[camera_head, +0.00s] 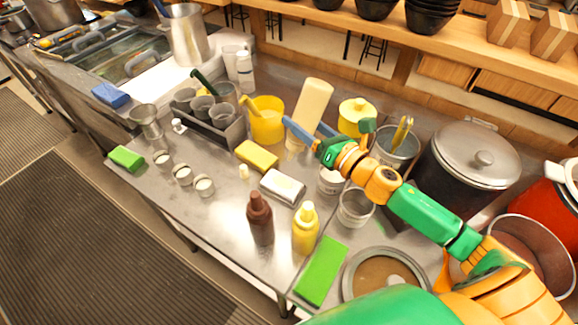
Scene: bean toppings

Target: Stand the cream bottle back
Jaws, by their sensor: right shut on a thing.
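The cream bottle (314,99) is a long pale body near the middle of the counter, leaning in the picture with its broad flat end up. I see no nozzle on its upper end. My right gripper (305,130) reaches in from the right, its blue fingers on either side of the bottle's lower part and shut on it. The fingers cover part of the bottle, and I cannot tell whether its lower end touches the counter. A brown bottle (260,220) and a yellow bottle (305,230) stand upright at the front. My left gripper is out of view.
A yellow tub (267,122) stands left of the cream bottle and a yellow lidded pot (356,112) right of it. A yellow block (257,157) and a white-topped container (282,187) lie in front. A large lidded pot (468,170) stands at right. Bare counter shows at front left.

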